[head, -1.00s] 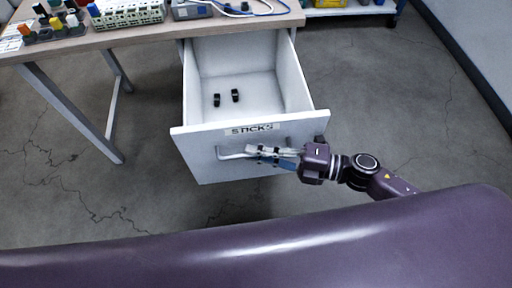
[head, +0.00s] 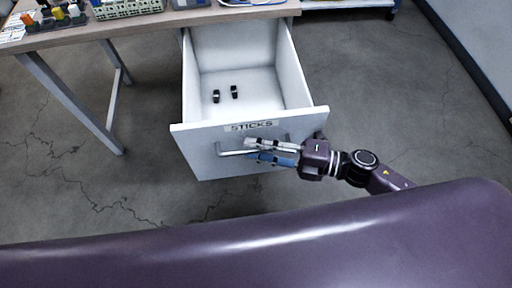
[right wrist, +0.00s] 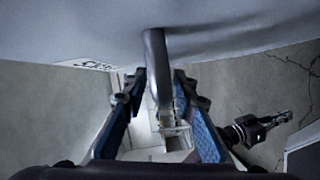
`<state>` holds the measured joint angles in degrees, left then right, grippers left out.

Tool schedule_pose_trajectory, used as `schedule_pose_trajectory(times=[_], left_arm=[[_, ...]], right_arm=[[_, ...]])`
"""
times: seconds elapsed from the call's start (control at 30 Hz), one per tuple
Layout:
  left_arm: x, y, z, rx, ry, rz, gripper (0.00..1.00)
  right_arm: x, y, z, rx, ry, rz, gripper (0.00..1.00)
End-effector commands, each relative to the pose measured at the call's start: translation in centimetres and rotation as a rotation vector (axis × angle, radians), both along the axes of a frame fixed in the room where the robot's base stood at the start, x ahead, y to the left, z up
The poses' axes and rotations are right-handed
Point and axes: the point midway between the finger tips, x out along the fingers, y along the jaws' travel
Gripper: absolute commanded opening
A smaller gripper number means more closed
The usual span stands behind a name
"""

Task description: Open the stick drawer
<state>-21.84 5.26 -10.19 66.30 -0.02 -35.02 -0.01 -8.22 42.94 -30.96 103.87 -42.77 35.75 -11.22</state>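The white stick drawer (head: 205,150), labelled STICKS, is pulled well out from under the table in the head view. Two small black sticks (head: 234,92) lie inside it on the floor. Its grey bar handle (head: 232,153) runs across the front. My right gripper (head: 252,149) is at the handle, its fingers spread above and below the bar. In the right wrist view the handle (right wrist: 157,70) passes between the blue-padded fingers, with gaps on both sides. My left gripper (right wrist: 286,118) shows small at the right of that view; its finger opening is unclear.
The wooden table (head: 150,27) carries several coloured items in a black rack (head: 50,22) and a pale green rack (head: 127,8). A table leg (head: 75,105) stands left of the drawer. The floor right of the drawer is clear.

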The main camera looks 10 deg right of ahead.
Motion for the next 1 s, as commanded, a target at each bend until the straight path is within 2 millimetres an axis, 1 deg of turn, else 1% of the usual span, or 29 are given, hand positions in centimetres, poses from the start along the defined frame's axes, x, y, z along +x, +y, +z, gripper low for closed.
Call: schedule_pose_trajectory(times=[0.2,0.33,0.47,0.7,0.83,1.0], left_arm=[[0.0,0.0,0.0,0.000,0.002,0.002,0.00],[0.0,0.0,0.0,0.000,0.002,0.003,0.00],[0.0,0.0,0.0,0.000,0.001,0.002,0.00],[0.0,0.0,0.0,0.000,0.001,0.001,0.00],[0.0,0.0,0.0,0.000,0.001,0.001,0.00],[0.0,0.0,0.0,0.000,0.001,0.001,0.00]], right_arm=[[-0.1,0.0,0.0,0.000,0.000,0.001,0.26],[-0.4,-0.8,0.0,-0.001,0.003,0.001,0.26],[-1.3,-2.9,0.1,-0.004,0.004,0.001,0.26],[-3.2,-7.7,0.5,-0.004,0.005,0.000,0.26],[-4.0,-9.6,0.7,-0.002,0.004,0.000,0.26],[-4.5,-10.9,0.9,0.000,0.001,0.000,0.26]])
